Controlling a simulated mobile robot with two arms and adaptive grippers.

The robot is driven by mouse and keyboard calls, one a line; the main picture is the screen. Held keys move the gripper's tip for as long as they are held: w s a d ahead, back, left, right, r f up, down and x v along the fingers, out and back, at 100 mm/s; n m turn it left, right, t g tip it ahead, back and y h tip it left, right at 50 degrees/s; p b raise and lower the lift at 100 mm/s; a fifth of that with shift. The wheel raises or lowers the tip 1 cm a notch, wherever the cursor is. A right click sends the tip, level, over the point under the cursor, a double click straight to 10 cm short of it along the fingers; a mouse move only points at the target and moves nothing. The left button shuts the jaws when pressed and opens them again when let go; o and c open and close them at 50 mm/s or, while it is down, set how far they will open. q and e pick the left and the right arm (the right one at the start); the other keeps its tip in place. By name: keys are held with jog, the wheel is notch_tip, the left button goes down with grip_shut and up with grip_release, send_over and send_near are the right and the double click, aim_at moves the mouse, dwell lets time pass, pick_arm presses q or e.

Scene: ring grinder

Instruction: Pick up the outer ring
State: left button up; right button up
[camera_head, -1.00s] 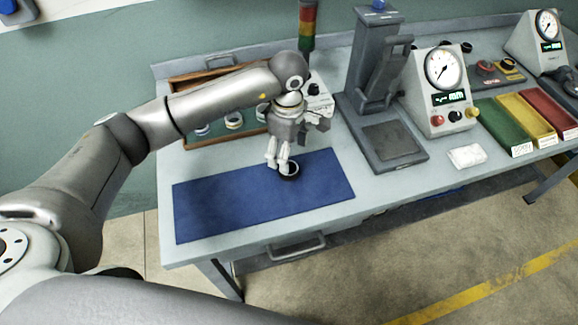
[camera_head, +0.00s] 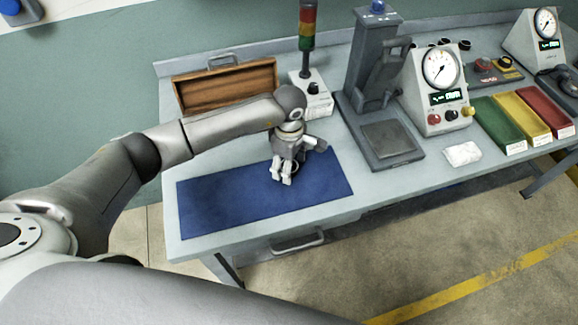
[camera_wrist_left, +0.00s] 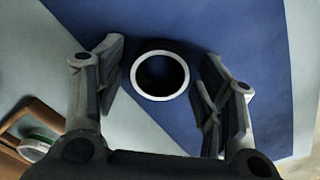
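The outer ring, a short dark cylinder with a white rim (camera_wrist_left: 160,98), shows in the left wrist view over the edge of the blue mat (camera_wrist_left: 205,35). My left gripper (camera_wrist_left: 160,88) is open, with one finger on each side of the ring and a visible gap on both sides. In the head view my left gripper (camera_head: 282,180) points down at the blue mat (camera_head: 215,205), near its right half. There its fingers largely hide the ring. My right gripper is not in view.
A wooden case (camera_head: 225,88) stands behind the mat, partly hidden by my arm. A signal light box (camera_head: 312,97) and a grey press stand (camera_head: 390,142) are to the right. A gauge box (camera_head: 437,95) and coloured bins (camera_head: 500,125) are farther right. The mat's left part is clear.

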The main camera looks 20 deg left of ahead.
pick_arm(q)
jog(key=c, duration=0.8)
jog(key=shift+c, duration=0.2)
jog(key=shift+w+r+b, duration=0.1)
jog(key=shift+r+b, duration=0.35)
jog(key=shift+b, duration=0.05)
notch_tip(320, 180, up, 2)
jog(key=shift+r+b, duration=0.15)
jog(key=shift+b, duration=0.7)
jog(key=s+d+r+b, duration=0.4)
jog(key=s+d+r, duration=0.2)
jog(key=s+r, duration=0.4)
jog(key=s, duration=0.2)
jog(key=shift+s+b, duration=0.35)
jog(key=shift+b, duration=0.05)
